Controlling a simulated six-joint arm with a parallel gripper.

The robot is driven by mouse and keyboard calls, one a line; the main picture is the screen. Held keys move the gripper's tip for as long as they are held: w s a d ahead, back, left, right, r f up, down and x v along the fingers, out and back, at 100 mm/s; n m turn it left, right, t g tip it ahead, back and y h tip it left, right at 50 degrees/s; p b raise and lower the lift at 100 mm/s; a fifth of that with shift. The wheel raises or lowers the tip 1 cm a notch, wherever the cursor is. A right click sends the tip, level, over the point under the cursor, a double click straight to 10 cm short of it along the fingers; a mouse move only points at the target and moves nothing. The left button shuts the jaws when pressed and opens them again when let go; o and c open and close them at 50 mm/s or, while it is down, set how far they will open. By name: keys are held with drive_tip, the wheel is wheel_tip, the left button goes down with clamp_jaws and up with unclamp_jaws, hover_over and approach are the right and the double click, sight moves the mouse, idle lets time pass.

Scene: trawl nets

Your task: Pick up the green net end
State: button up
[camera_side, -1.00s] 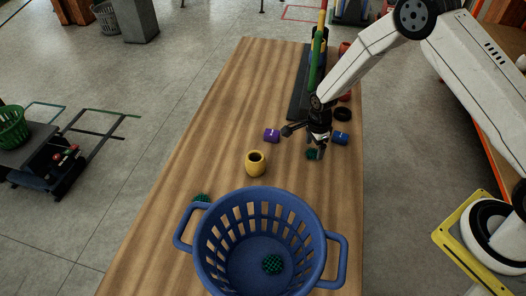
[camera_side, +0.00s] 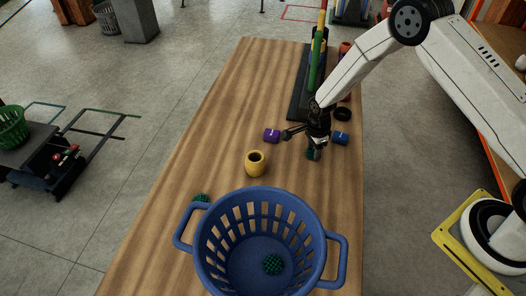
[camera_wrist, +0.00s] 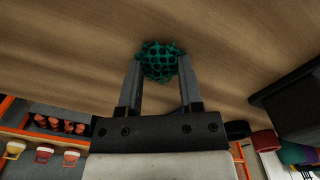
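A green net end (camera_wrist: 158,61), a dark netted ball, lies on the wooden table between the fingertips of my gripper (camera_wrist: 160,68) in the wrist view. The fingers stand apart on either side of it, with their tips close to its sides; I cannot tell whether they touch it. In the side view my gripper (camera_side: 315,148) points down at the table, and the net end (camera_side: 311,154) is partly hidden behind it. A second green net ball (camera_side: 272,264) lies inside the blue basket (camera_side: 335,262). A third (camera_side: 201,199) sits on the table behind the basket's left handle.
A purple piece (camera_side: 271,136) and a blue piece (camera_side: 340,138) stand on either side of my gripper. A dark rack (camera_side: 298,98) is behind. The table's left side is clear.

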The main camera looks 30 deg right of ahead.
sight(313, 151)
clamp_jaws()
drive_tip(key=shift+r, duration=0.1)
drive_tip(key=shift+r, duration=1.55)
drive_tip(key=s+r, duration=0.9)
drive_tip(key=s, duration=0.5)
drive_tip(key=shift+r, duration=0.35)
